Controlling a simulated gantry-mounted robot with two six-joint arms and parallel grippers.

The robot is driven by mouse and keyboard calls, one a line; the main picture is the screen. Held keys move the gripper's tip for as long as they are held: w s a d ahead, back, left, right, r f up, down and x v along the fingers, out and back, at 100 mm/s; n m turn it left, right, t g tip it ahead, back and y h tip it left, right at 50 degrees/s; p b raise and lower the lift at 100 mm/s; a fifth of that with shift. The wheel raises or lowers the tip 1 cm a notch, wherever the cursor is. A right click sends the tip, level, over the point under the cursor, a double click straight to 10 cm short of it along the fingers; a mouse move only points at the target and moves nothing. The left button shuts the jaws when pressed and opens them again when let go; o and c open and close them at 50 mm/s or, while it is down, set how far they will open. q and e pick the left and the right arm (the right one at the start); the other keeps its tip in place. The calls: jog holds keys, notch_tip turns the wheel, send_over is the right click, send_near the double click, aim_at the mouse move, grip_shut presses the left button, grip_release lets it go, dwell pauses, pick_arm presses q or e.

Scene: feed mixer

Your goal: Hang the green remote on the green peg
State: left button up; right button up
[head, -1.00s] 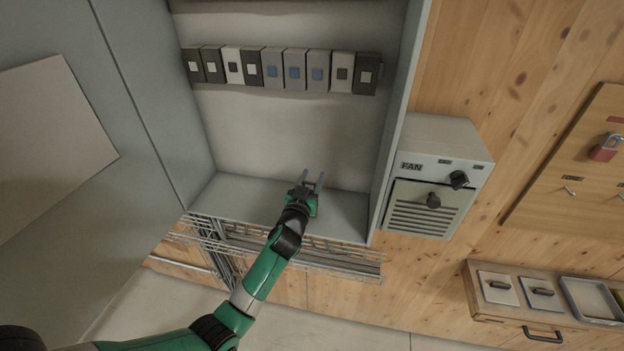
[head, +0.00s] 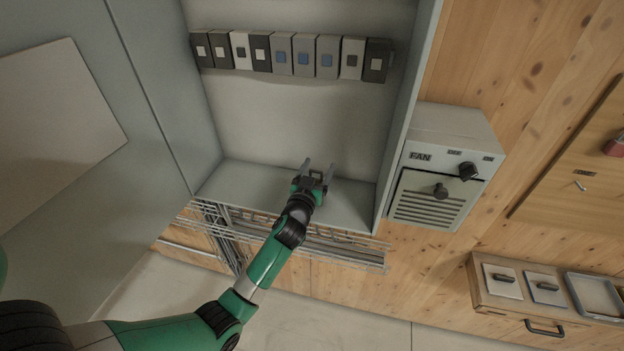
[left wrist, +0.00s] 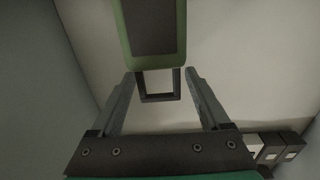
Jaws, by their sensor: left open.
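The green remote (left wrist: 155,30), green-rimmed with a dark face, shows at the top of the left wrist view. A dark square loop (left wrist: 159,98) at its end lies between the fingers of my open left gripper (left wrist: 160,76), with gaps on both sides. In the head view the left gripper (head: 319,166) is at the floor of the open cabinet, and the loop shows between its fingers; the remote's body is mostly hidden by the gripper. No green peg can be made out. My right gripper is not in view.
A row of several switch blocks (head: 303,56) lines the cabinet's back wall. A wire tray (head: 345,250) runs below its front edge. A fan box (head: 446,138) is to the right, then a wooden board (head: 560,200) with a hook, and a drawer unit (head: 530,318).

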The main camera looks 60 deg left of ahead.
pick_arm(q)
jog(key=b+v, duration=0.2)
jog(key=v, duration=0.8)
jog(key=shift+s+d+r, duration=0.25)
jog(key=shift+d, duration=0.1)
jog(key=shift+r, duration=0.1)
